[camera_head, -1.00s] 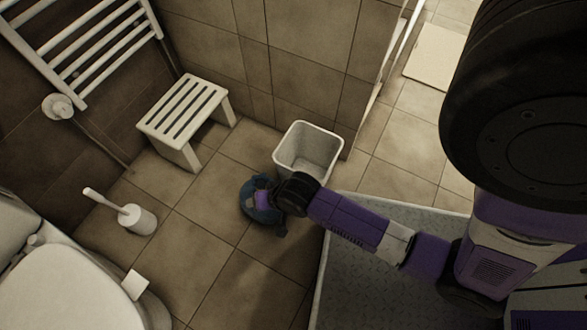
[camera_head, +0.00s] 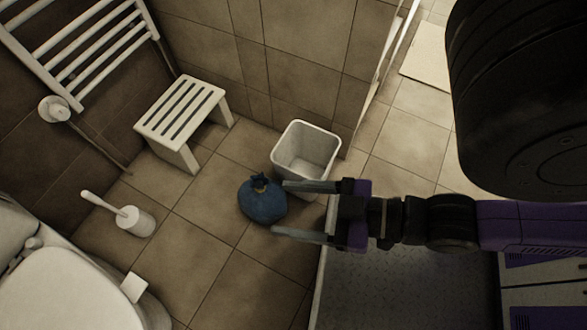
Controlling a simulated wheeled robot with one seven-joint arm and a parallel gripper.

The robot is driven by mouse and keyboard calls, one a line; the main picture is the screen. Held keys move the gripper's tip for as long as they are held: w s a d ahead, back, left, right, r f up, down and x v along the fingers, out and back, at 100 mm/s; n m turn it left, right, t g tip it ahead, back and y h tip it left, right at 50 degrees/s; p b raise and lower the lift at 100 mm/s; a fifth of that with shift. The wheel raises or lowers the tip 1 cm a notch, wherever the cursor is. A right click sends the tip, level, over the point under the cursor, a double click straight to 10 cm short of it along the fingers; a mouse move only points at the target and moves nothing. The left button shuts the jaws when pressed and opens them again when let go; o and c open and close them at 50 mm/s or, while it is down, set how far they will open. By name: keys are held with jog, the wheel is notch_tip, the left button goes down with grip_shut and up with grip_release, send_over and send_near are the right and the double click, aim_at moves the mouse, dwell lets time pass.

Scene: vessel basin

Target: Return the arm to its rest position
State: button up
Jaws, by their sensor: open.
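My gripper (camera_head: 280,208) is open, its two fingers spread and pointing left in the head view. Nothing is between the fingers. My arm (camera_head: 425,218) reaches in from the right edge, over the grey textured floor panel. A blue tied bag (camera_head: 262,203) sits on the tiles just left of the fingertips. In the picture the fingertips come close to the bag's right edge; whether they touch it I cannot tell. A white bin (camera_head: 306,140) stands just above the gripper, by the wall corner, and looks empty. The upper finger overlaps its lower side.
A white slatted stool (camera_head: 180,112) stands by the wall, with a towel rail (camera_head: 95,45) at upper left. A toilet (camera_head: 70,290) and toilet brush (camera_head: 137,220) are at lower left. A raised grey tray (camera_head: 365,290) lies under my arm. Tiles at bottom centre are clear.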

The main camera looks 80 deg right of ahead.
notch_tip(320, 180, up, 24)
jog(key=p, duration=2.4)
